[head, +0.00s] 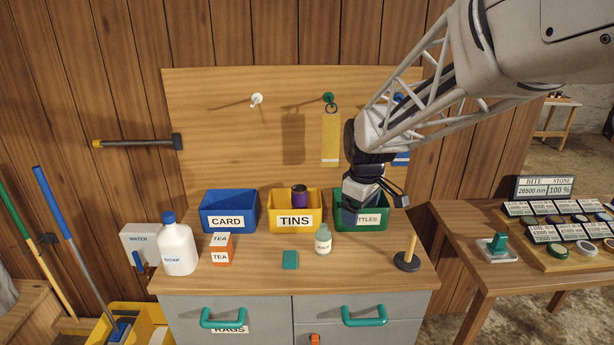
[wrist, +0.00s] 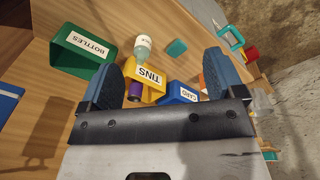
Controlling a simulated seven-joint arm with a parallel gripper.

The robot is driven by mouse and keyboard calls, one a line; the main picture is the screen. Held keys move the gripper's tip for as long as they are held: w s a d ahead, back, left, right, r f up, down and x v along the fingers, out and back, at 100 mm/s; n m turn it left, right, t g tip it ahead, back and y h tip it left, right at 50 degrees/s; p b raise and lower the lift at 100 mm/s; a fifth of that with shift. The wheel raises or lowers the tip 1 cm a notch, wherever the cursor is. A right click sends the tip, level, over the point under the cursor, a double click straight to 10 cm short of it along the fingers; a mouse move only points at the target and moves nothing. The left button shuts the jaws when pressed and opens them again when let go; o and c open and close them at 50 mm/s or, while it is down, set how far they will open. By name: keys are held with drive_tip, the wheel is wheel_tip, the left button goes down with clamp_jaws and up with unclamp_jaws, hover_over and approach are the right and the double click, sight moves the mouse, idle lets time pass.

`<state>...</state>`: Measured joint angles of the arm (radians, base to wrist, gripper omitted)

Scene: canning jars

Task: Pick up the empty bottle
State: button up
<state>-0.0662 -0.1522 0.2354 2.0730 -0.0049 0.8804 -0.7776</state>
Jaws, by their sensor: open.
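The same bottle (wrist: 142,50) shows in the wrist view, beyond the gap between the fingers. My gripper (head: 372,205) is open and empty, above and in front of the green BOTTLES bin (head: 344,223), hiding part of its label. That bin (wrist: 75,56) is also in the wrist view. The gripper (wrist: 163,72) is apart from the bottle, to its right in the head view.
The yellow TINS bin (head: 283,221) holds a purple tin (head: 299,195).

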drive_tip(key=w+a+f+n, duration=0.3)
drive_tip(key=w+f, duration=0.3)
drive_tip(key=w, duration=0.4)
drive_tip(key=n+g, duration=0.1)
drive_tip(key=n, duration=0.4)
hover_over(323, 234)
drive_tip(key=w, duration=0.2)
drive_tip(key=f, duration=1.1)
drive_tip(key=shift+s+d, duration=0.15)
drive_tip(key=shift+d, duration=0.05)
drive_tip(key=shift+f, duration=0.1)
drive_tip(key=shift+f, duration=0.1)
drive_tip(key=shift+f, duration=1.2)
drive_tip(key=shift+f, duration=0.1)
drive_tip(key=shift+s+a+f, duration=0.1)
drive_tip(key=shift+s+f, duration=0.05)
drive_tip(key=shift+f, duration=2.35)
